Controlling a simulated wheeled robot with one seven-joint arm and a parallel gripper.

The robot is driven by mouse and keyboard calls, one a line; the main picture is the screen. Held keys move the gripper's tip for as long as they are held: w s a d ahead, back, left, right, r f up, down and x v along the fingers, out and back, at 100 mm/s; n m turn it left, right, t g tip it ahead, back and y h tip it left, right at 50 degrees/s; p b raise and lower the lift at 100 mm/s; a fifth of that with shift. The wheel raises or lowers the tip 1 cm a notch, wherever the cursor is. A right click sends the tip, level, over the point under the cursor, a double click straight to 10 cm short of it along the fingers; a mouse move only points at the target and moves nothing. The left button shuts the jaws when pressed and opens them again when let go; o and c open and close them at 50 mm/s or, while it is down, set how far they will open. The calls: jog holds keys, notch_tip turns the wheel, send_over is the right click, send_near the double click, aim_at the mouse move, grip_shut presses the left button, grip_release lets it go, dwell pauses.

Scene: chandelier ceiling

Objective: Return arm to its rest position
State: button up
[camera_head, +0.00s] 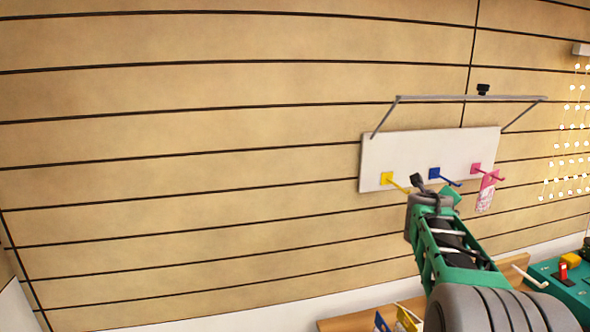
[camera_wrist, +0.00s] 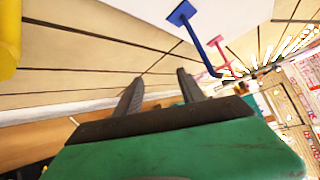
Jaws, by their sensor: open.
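My gripper (camera_head: 432,188) is raised in front of the white hook board (camera_head: 425,152) on the wall. In the wrist view my gripper (camera_wrist: 158,86) has its two dark fingers apart, with nothing between them. My green and grey arm reaches up from the lower right in the head view. The board carries a yellow hook (camera_head: 388,179), a blue hook (camera_head: 436,174) and a pink hook (camera_head: 477,169). A pink patterned tag (camera_head: 486,194) hangs at the pink hook. The blue hook (camera_wrist: 183,14) and pink hook (camera_wrist: 217,42) also show in the wrist view.
A grey metal bar (camera_head: 460,98) juts out above the board. A wooden shelf (camera_head: 350,322) runs below, partly behind my arm. A green box (camera_head: 572,290) with red and yellow parts stands at lower right. String lights (camera_head: 570,135) hang at far right. The left wall is bare.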

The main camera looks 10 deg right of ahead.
jog(key=s+a+n+g+y+p, duration=0.1)
jog(key=s+a+n+y+p, duration=0.35)
jog(key=a+n, duration=0.75)
jog(key=s+a+f+n+g+y+p, duration=0.2)
jog(key=s+a+f+n+g+p, duration=0.1)
jog(key=s+a+n, duration=0.7)
jog(key=s+a+f+n+g+y+p, duration=0.2)
jog(key=s+a+f+n+y+p, duration=0.1)
jog(key=s+a+n, duration=0.8)
jog(key=s+a+f+p, duration=0.1)
jog(key=s+a, duration=0.2)
jog(key=s, duration=0.1)
jog(key=shift+f+g, duration=0.2)
jog(key=shift+g, duration=0.2)
jog(key=shift+w+a, duration=0.1)
